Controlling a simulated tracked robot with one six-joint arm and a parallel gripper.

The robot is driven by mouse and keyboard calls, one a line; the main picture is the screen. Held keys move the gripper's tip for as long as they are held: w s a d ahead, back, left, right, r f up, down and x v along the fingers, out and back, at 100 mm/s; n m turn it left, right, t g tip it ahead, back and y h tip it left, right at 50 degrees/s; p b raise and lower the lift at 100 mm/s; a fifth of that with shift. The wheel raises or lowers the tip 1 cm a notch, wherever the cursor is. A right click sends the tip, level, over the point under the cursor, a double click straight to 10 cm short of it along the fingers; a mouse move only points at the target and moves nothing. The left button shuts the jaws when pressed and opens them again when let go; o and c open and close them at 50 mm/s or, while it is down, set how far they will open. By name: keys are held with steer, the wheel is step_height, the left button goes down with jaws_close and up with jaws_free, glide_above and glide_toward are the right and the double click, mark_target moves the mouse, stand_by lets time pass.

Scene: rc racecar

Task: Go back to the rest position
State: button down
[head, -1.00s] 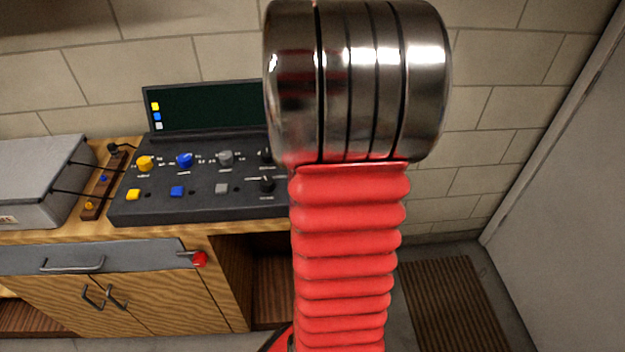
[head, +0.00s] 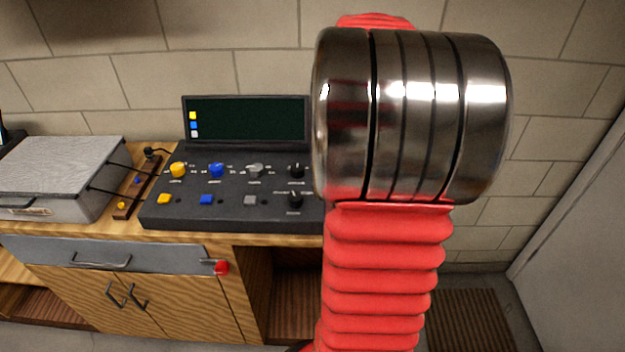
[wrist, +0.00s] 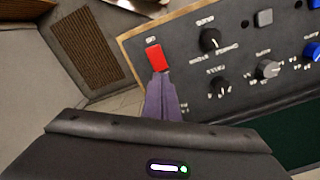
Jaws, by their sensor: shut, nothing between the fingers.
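My gripper (wrist: 162,76) shows in the wrist view with its two grey-purple fingers together and nothing between them. Its tips appear just below a red button (wrist: 156,57) on the dark control panel (wrist: 185,70). I cannot tell whether they touch the panel or hover over it. In the head view my red arm with its shiny metal joint fills the middle right, raised in front of the camera. My gripper is hidden there.
The control panel (head: 230,222) with coloured knobs and a dark screen (head: 250,118) stands on a wooden workbench (head: 185,310). A grey box (head: 60,165) sits left of it. The workbench has a drawer with a red knob (head: 221,267). A striped mat (head: 470,318) lies on the floor at right.

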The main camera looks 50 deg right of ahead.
stand_by(0.4)
steer(key=a+n, duration=0.1)
steer(key=a+f+n, duration=0.1)
steer(key=f+n, duration=0.1)
steer(key=shift+s+a, duration=0.25)
steer(key=shift+a, duration=0.15)
steer(key=a+r+n+t, duration=0.1)
steer(key=a+n, duration=0.3)
steer(key=a, duration=0.7)
steer(key=s+a+r+n+t, duration=0.1)
steer(key=a+n, duration=0.3)
steer(key=a, duration=0.7)
steer(key=a+r+n+t, duration=0.3)
steer(key=a+n, duration=0.1)
steer(key=a, duration=0.7)
steer(key=shift+s+a+n+t, duration=0.2)
steer(key=shift+s+n+t, duration=0.1)
steer(key=shift+s+n, duration=0.1)
steer(key=shift+r, duration=0.1)
